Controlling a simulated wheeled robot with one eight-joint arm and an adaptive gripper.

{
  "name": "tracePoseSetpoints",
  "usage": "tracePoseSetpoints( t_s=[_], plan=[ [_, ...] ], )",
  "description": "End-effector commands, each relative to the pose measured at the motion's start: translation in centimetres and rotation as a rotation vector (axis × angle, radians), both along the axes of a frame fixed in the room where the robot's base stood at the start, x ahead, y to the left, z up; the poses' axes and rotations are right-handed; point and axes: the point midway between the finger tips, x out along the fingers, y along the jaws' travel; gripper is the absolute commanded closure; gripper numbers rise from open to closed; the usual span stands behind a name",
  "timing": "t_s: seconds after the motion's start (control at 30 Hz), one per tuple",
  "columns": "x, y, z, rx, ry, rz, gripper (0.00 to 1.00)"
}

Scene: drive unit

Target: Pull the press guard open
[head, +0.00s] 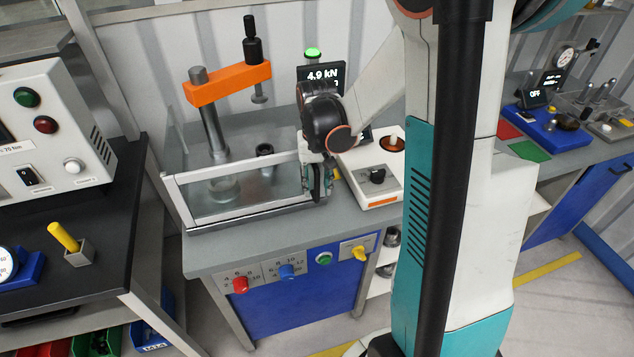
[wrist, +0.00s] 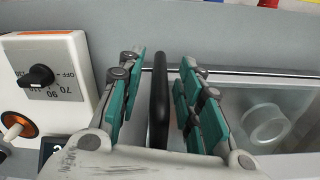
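The press guard (head: 250,214) is a clear panel in a pale metal frame. It stands across the front of the press (head: 228,84), which has an orange arm on a grey column. My gripper (head: 318,182) is at the guard's right end. In the wrist view a black upright handle (wrist: 159,100) stands between the teal pads of my gripper (wrist: 156,90). The fingers are apart, with a visible gap left of the handle; the right pads are very close to it, and contact cannot be told. In the head view my gripper hides the handle.
A white control box (head: 365,187) with a black knob sits just right of my gripper. A display (head: 330,76) reads 4.9 kN under a green lamp. Knobs and buttons line the bench front (head: 290,268). Another bench with a control cabinet (head: 60,135) stands at left.

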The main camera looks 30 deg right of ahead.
Motion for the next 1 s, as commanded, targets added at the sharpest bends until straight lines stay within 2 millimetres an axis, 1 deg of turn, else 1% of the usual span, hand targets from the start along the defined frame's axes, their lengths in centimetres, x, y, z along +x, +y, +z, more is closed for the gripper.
tracePoseSetpoints(
  t_s=[0.07, 0.1, 0.17, 0.2, 0.23, 0.27, 0.53, 0.67, 0.77, 0.87, 1.0],
  plan=[
    [0.0, 0.0, 0.0, 0.000, 0.000, 0.000, 0.67],
    [0.0, 0.0, 0.0, 0.000, 0.000, 0.000, 0.69],
    [0.0, 0.0, 0.0, 0.000, 0.000, 0.000, 0.83],
    [0.0, 0.0, 0.0, 0.000, 0.000, 0.000, 0.92],
    [0.0, 0.0, 0.0, 0.000, 0.000, 0.000, 0.99],
    [0.0, 0.0, 0.0, 0.000, 0.000, 0.000, 1.00],
    [-0.1, 0.0, 0.1, 0.000, -0.001, -0.004, 1.00],
    [-0.9, 0.4, 0.1, 0.000, -0.001, -0.025, 1.00],
    [-2.1, 0.9, 0.1, 0.001, -0.001, -0.059, 1.00],
    [-3.8, 1.9, 0.1, 0.001, -0.001, -0.112, 1.00],
    [-7.1, 3.7, 0.1, 0.001, -0.001, -0.210, 1.00]
  ],
)
